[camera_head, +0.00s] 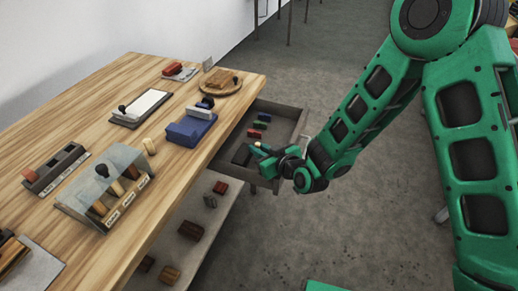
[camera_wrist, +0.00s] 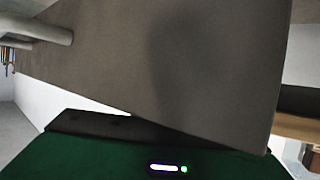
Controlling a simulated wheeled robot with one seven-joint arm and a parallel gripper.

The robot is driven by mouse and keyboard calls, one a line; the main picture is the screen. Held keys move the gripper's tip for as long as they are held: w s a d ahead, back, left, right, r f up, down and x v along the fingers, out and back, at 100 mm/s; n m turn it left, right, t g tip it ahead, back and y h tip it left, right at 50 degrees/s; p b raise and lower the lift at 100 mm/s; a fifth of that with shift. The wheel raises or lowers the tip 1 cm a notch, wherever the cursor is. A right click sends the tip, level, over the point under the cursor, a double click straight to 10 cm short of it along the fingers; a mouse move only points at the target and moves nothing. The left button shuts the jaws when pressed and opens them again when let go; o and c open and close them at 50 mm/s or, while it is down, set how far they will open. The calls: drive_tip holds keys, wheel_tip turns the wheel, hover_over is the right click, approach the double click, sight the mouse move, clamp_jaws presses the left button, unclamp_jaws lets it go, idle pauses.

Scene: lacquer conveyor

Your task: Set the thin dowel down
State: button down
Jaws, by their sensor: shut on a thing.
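My gripper (camera_head: 258,151) is over the open grey drawer (camera_head: 297,124), at the table's right side. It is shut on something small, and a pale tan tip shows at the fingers. I take this for the thin dowel (camera_head: 258,145); most of it is hidden by the fingers. I cannot tell whether it touches anything in the drawer. In the wrist view only my green gripper housing (camera_wrist: 150,160) shows, in front of a broad grey-brown surface (camera_wrist: 190,60). The fingers and the dowel do not show there.
The drawer holds a dark block (camera_head: 241,155) and several small coloured pieces. On the wooden table (camera_head: 190,190) stand a labelled slotted rack (camera_head: 85,205), a small tan piece (camera_head: 150,146), a blue box (camera_head: 189,131) and a round board (camera_head: 233,88). A lower shelf (camera_head: 208,240) holds several blocks.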

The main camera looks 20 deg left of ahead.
drive_tip(key=shift+f, duration=0.45)
